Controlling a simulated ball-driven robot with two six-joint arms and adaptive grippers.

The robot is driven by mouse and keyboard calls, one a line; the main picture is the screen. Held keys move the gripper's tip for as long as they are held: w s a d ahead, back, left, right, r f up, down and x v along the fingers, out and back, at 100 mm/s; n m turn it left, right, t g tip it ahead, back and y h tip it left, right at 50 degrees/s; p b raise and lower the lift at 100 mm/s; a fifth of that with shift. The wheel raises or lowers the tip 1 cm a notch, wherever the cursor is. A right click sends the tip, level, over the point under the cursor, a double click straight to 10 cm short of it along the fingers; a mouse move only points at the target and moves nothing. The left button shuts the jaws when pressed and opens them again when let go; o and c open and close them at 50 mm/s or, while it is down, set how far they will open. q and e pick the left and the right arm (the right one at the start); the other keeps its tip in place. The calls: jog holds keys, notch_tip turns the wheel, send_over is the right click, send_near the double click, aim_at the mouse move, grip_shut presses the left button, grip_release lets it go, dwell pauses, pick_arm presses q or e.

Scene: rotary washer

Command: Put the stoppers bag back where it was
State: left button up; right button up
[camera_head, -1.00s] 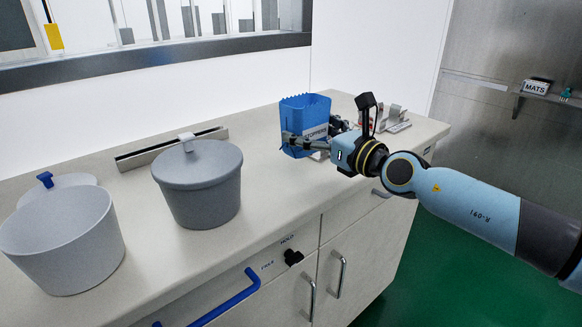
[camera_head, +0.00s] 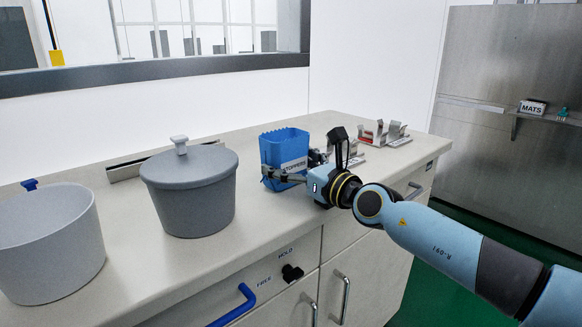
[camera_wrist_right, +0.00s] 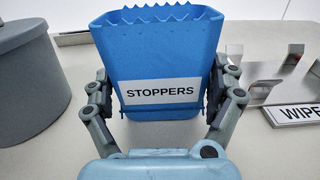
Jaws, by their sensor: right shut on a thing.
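The stoppers bag is a blue, open-topped container (camera_head: 284,148) with a jagged rim and a white STOPPERS label. It is upright at the counter, right of the lidded grey pot. My right gripper (camera_head: 291,176) is shut on its lower part. In the right wrist view the bag (camera_wrist_right: 160,60) sits between the two fingers of my right gripper (camera_wrist_right: 163,112), one on each side. I cannot tell whether its base touches the counter. My left gripper is not in view.
A lidded grey pot (camera_head: 190,190) and an open grey tub (camera_head: 48,245) stand to the left. Metal holders (camera_head: 385,134) stand behind and right, one by a WIPE sign (camera_wrist_right: 297,113). A blue handle (camera_head: 236,305) is on the counter front. Counter between pot and bag is clear.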

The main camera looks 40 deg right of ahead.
jog(key=shift+f, duration=0.25)
jog(key=o, duration=0.8)
jog(key=shift+r, duration=0.1)
jog(key=shift+r, duration=0.2)
jog(key=s, duration=0.3)
jog(key=s+p, duration=0.1)
jog(key=s, duration=0.3)
jog(key=s+p, duration=0.1)
jog(key=s, duration=0.2)
jog(key=shift+s+d+f, duration=0.15)
jog(key=shift+s+d, duration=0.25)
jog(key=shift+s, duration=0.6)
